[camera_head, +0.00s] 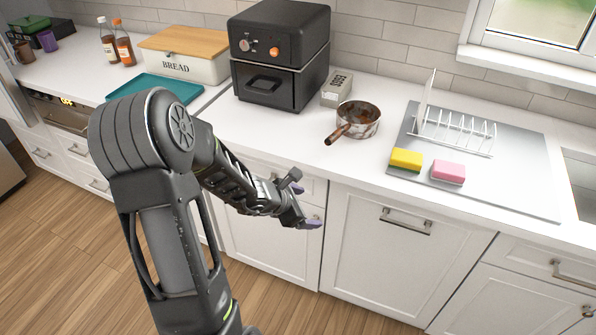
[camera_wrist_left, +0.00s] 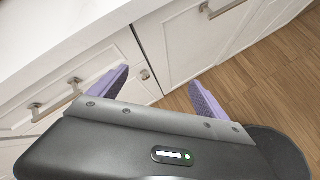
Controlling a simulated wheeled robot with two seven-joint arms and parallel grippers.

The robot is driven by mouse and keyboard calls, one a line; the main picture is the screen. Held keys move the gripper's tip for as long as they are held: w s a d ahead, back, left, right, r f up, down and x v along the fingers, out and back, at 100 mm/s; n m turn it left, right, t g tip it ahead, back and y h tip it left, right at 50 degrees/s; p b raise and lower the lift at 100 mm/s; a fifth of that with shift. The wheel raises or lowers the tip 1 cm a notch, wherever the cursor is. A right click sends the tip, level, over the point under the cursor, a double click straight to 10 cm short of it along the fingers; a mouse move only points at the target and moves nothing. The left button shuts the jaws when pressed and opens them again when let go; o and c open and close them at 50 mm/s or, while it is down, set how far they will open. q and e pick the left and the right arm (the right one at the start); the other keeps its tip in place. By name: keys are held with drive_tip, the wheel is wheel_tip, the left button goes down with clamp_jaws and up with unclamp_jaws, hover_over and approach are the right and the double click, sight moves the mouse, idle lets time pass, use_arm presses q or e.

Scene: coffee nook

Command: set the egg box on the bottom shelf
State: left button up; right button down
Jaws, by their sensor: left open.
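A small grey box (camera_head: 337,88) with dark marks on its face stands on the counter just right of the black air fryer. It may be the egg box, but I cannot tell for sure. No shelf shows in either view. My left gripper (camera_head: 306,205) is in front of the white cabinet doors, below the counter edge and well apart from the grey box. Its purple fingers, also seen in the left wrist view (camera_wrist_left: 160,84), are spread with nothing between them. My right gripper is in neither view.
The air fryer (camera_head: 280,55), a rusty pan (camera_head: 358,119), a dish rack (camera_head: 455,135), a yellow sponge (camera_head: 406,159) and a pink sponge (camera_head: 448,172) stand on the counter. A bread box (camera_head: 185,67) and teal tray (camera_head: 150,88) are left. Bare counter lies before the air fryer.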

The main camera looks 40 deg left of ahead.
use_arm(q)
drive_tip(key=s+d+f+m+g, duration=0.6)
drive_tip(key=s+d+f+m, duration=0.5)
drive_tip(key=d+f+m, duration=0.45)
drive_tip(key=s+d+f+m+g+h, duration=0.1)
drive_tip(key=s+d+f+m, duration=0.1)
drive_tip(key=s+d+m, duration=0.3)
drive_tip(key=s+d+f+m+g+h, duration=0.1)
drive_tip(key=s+d+m, duration=0.4)
drive_tip(key=d, duration=0.6)
wheel_tip(320, 180, down, 2)
drive_tip(key=m+h, duration=0.1)
drive_tip(key=m, duration=0.1)
drive_tip(key=shift+d+m, duration=0.15)
drive_tip(key=shift+m, duration=0.2)
drive_tip(key=shift+c, duration=0.4)
